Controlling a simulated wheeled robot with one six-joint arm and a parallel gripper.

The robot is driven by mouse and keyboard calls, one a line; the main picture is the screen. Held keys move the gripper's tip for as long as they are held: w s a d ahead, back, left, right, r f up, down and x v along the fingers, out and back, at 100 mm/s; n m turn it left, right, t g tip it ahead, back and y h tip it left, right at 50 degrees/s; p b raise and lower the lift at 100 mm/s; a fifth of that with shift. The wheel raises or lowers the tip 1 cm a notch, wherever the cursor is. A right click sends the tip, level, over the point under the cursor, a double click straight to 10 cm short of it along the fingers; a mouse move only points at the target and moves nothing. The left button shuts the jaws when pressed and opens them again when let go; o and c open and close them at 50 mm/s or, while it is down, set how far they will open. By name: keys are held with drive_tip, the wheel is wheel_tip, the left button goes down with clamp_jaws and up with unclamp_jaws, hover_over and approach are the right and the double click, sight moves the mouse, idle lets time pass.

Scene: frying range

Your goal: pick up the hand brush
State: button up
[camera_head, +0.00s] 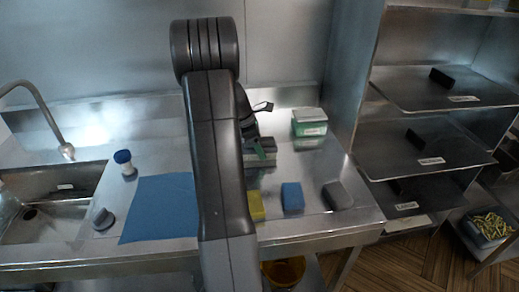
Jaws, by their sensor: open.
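I cannot pick out the hand brush for certain. A dark and green item (262,157) lies on the steel counter just below my gripper, partly covered by my arm; I cannot tell whether it is the brush. My gripper (256,138) is open, pointing down over the back middle of the counter, mostly hidden behind my arm. I cannot tell whether it touches that item.
The counter (318,218) holds a yellow block (256,206), a blue block (292,196), a grey block (337,196), a green-and-white box (309,122), a blue mat (160,207) and a blue-topped container (124,163). A sink (50,190) is left, shelves (425,146) right.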

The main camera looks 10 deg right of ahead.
drive_tip(key=c, duration=1.1)
wheel_tip(320, 180, up, 10)
drive_tip(key=shift+r+b, duration=0.25)
drive_tip(key=shift+b, duration=0.05)
drive_tip(key=shift+o, duration=1.2)
drive_tip(key=shift+c, duration=0.5)
